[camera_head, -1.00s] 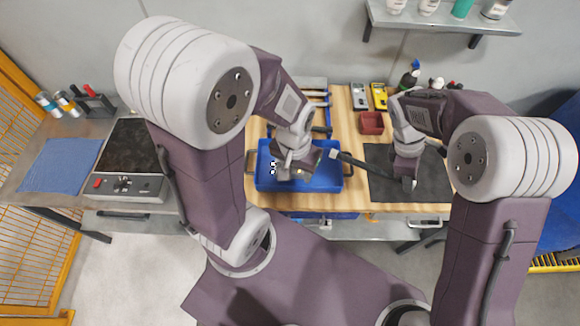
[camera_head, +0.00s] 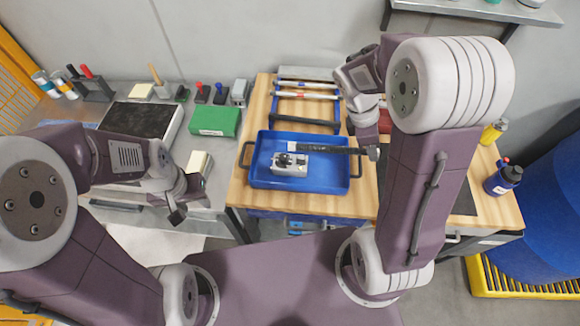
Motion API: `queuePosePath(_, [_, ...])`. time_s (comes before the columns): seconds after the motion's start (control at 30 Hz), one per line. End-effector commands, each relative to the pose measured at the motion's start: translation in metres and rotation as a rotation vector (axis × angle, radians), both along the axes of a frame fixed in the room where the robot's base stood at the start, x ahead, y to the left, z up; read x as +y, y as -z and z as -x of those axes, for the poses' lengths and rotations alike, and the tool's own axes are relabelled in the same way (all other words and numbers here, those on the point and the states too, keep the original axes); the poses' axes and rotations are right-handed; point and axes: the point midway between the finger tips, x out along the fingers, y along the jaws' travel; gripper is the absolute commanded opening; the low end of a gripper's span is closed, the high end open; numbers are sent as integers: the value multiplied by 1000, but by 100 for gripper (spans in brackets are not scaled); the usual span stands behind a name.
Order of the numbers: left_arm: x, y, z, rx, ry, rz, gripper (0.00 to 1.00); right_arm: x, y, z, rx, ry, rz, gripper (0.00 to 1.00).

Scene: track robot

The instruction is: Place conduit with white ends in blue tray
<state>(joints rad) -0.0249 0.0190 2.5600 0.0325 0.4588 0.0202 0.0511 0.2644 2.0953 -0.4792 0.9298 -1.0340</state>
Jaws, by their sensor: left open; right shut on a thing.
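My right gripper (camera_head: 374,153) is shut on a dark conduit (camera_head: 328,150), near its right end. The conduit reaches left over the blue tray (camera_head: 262,182), roughly level, with a white end (camera_head: 292,146) showing. The other end is hidden at the gripper. I cannot tell if the conduit touches the tray or the grey metal part (camera_head: 291,165) in it. My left gripper (camera_head: 186,205) is open and empty, left of the tray and near the front edge of the grey bench.
A rack (camera_head: 304,122) with several bars stands behind the tray on the wooden table (camera_head: 240,193). A green box (camera_head: 215,121) and a black-topped device (camera_head: 141,119) sit to the left. Blue bottles (camera_head: 503,180) stand at the right.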

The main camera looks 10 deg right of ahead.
Motion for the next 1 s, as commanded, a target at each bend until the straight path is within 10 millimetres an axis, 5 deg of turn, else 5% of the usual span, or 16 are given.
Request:
queuePosePath(0.23, [0,2,0,0,0,0,44,4,9,-9,2,7,-1,0])
queuePosePath(0.63, [0,-2,0,0,0,0,44,56,64,-87,2,9,0,0])
queuePosePath(1.0, [0,-2,0,0,0,0,44,62,82,-96,3,11,0,0])
